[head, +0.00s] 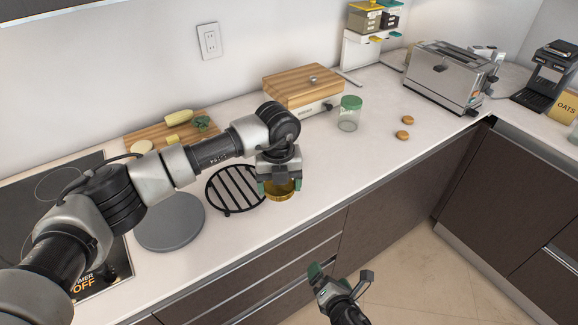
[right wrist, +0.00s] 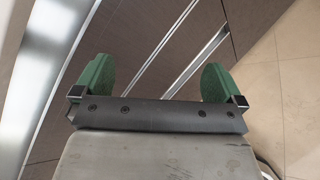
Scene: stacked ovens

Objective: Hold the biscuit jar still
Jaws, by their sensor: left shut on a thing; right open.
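A clear glass jar with a green lid (head: 349,114), which looks like the biscuit jar, stands upright on the counter. My left gripper (head: 279,186) is well to the left of the jar and nearer the counter's front edge. It is shut on a round golden thing (head: 283,195), partly hidden by the fingers. My right gripper (head: 329,278) is low in front of the drawers, open and empty. Its green fingers also show apart in the right wrist view (right wrist: 154,85).
A black round trivet (head: 236,187) is beside my left gripper. A grey round plate (head: 169,222) lies farther left by the hob. A toaster (head: 441,77) stands right. The counter in front of the jar is clear.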

